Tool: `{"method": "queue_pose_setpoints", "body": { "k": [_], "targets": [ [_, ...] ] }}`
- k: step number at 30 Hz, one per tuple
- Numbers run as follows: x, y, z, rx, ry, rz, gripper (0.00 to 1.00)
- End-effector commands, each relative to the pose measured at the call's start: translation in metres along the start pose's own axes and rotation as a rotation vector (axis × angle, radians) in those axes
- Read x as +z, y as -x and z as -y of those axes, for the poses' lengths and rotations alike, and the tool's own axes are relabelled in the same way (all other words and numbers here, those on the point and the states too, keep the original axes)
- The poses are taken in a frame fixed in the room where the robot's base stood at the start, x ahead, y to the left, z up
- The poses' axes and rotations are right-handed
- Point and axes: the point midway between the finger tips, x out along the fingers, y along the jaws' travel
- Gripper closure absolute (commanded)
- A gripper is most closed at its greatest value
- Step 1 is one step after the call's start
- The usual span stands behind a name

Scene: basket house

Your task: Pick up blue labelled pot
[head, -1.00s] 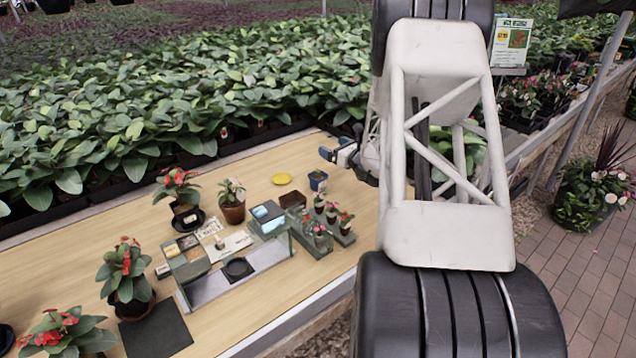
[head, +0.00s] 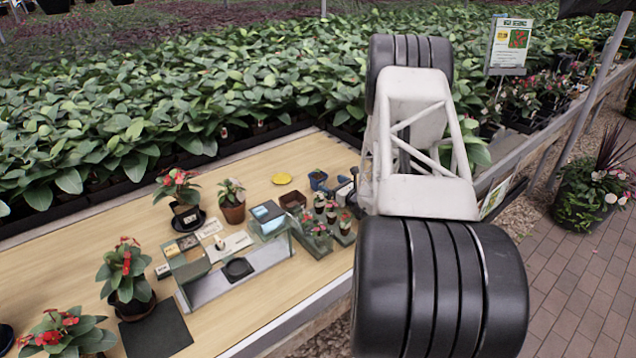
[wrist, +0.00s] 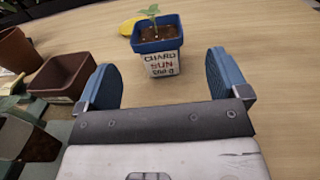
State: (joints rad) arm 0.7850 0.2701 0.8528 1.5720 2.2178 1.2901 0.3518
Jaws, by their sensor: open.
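The blue labelled pot (wrist: 157,48) stands upright on the wooden table in the wrist view, with a small green seedling in dark soil. Its blue rim sits above a white label reading "CHARD SUN". In the head view the pot (head: 318,181) is at the right end of the table. My gripper (wrist: 166,84) is open, its two blue fingers apart with nothing between them. The pot is just beyond the fingertips, roughly in line with the gap. In the head view my gripper (head: 344,186) is close to the right of the pot, partly hidden by my arm.
A brown square pot (wrist: 64,78) is left of my fingers. A yellow dish (head: 281,178) lies behind the labelled pot. A tray with small red-flowered pots (head: 331,212) stands in front of it. Bare wood (wrist: 230,50) is clear on the wrist view's right.

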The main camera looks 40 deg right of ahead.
Motion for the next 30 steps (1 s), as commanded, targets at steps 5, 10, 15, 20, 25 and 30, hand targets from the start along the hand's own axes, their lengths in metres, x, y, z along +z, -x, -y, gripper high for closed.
{"method": "queue_pose_setpoints", "body": {
  "k": [5,10,15,20,25,30],
  "targets": [
    [0.0,-0.006,-0.001,0.001,0.0,-0.001,0.07],
    [-0.001,-0.02,-0.001,0.002,0.0,-0.001,0.07],
    [0.0,-0.026,0.0,0.0,0.0,0.0,0.07],
    [0.0,-0.026,0.0,0.0,0.0,0.0,0.07],
    [0.0,-0.028,-0.001,0.0,0.0,0.0,0.07],
    [-0.001,-0.041,-0.003,0.002,0.0,0.0,0.07]
  ]
}}
